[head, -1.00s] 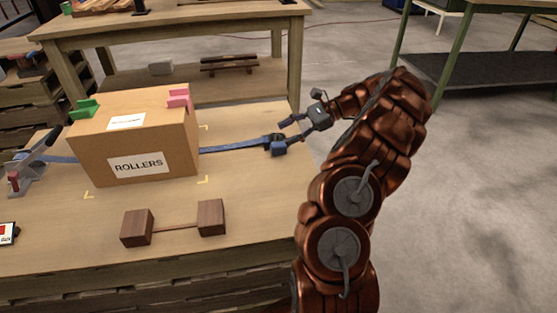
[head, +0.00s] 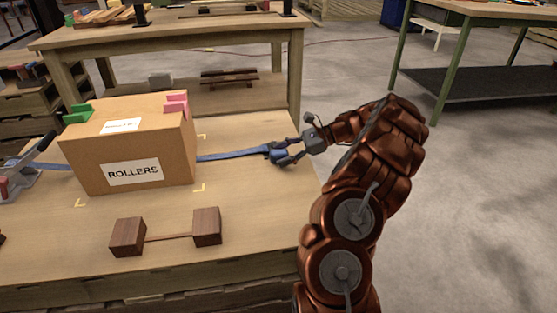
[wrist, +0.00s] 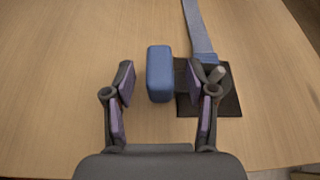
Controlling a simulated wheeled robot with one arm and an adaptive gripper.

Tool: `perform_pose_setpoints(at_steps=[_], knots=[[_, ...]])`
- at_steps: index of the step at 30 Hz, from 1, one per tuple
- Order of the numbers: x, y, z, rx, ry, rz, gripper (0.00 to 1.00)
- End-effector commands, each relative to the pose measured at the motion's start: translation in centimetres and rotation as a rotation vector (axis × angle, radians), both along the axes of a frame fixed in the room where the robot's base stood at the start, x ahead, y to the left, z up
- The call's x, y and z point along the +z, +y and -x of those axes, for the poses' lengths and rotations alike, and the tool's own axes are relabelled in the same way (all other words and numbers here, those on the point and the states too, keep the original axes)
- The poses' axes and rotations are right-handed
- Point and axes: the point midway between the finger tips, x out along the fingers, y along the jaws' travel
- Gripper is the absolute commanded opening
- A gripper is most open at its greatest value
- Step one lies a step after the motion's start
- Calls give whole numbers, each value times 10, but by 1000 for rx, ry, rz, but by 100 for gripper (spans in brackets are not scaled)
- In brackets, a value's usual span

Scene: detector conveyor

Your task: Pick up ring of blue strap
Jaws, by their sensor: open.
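The blue strap (head: 233,154) lies along the table and reaches right from the box. Its end runs to a black pad with a grey peg, seen in the wrist view, where the strap (wrist: 199,28) comes in from the top. A thick rounded blue piece, which looks like the ring of strap (wrist: 160,72), sits just left of the pad. My gripper (wrist: 160,84) is open, with one finger on each side of the blue piece and gaps on both sides. The right finger overlaps the pad and peg in view. In the head view my gripper (head: 279,154) partly hides the strap's end.
A cardboard box (head: 133,170) marked ROLLERS stands on the wooden table (head: 255,225), left of my gripper. Two dark wooden blocks (head: 207,227) joined by a bar lie in front. A lever clamp (head: 22,170) is at the far left. The table's right edge is close.

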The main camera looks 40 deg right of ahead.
Motion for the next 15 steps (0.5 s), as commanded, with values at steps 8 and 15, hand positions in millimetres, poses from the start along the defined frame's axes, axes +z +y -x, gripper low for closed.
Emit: perform_pose_setpoints(at_steps=[8, 15], knots=[[-5, 14, -7, 2, 0, -2, 56], [-5, 14, -7, 2, 0, -2, 41]])
